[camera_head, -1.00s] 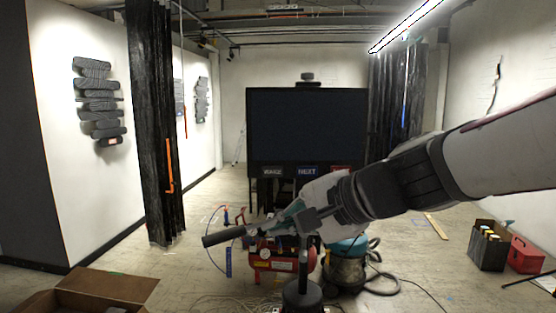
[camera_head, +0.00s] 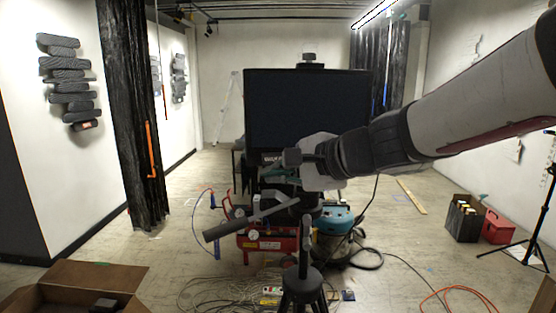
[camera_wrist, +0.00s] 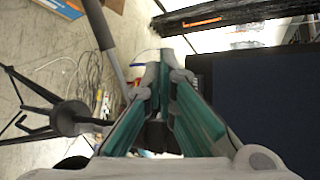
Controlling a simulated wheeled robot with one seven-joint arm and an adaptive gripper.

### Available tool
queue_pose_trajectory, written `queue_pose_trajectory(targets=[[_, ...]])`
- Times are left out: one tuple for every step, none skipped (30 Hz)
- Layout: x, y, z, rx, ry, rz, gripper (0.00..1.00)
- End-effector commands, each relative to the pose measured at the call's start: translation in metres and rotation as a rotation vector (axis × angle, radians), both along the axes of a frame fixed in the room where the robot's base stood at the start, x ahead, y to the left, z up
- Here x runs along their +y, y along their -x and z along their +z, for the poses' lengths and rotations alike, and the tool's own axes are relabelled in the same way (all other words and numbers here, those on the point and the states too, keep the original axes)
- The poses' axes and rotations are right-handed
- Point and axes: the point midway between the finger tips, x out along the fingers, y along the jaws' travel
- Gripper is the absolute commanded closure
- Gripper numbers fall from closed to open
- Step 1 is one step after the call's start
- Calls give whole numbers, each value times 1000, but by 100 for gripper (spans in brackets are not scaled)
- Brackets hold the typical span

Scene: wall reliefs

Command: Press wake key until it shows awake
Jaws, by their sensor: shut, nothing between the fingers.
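A large dark screen (camera_head: 307,105) stands on a stand in the head view and is blank. At its lower left edge a dark key with pale letters, the wake key (camera_head: 269,158), shows only in part, and my wrist hides the rest of the key row. My gripper (camera_head: 266,172) is shut and empty, just in front of and below that key; I cannot tell whether it touches. In the wrist view the teal fingers (camera_wrist: 165,68) meet at their tips beside the dark screen (camera_wrist: 255,100). The key cannot be made out there.
A cardboard box (camera_head: 85,280) lies at the front left. Floor to the right is partly clear.

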Motion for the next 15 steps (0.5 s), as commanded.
queue_pose_trajectory(targets=[[1,-7,-2,2,1,0,100],[1,-10,-2,2,1,0,100],[1,-16,-1,1,1,0,100],[2,-20,-2,2,1,1,100],[2,-24,-2,2,1,1,100],[3,-29,-2,2,1,1,100],[3,-33,-2,2,1,1,100],[4,-37,-2,2,1,0,100],[4,-42,-2,1,0,0,100],[5,-46,-2,2,1,0,100],[5,-50,-2,1,0,0,100],[6,-55,-2,1,0,0,100],[6,-58,-2,0,1,1,100],[6,-61,-2,0,1,1,100],[7,-65,-2,2,1,1,100]])
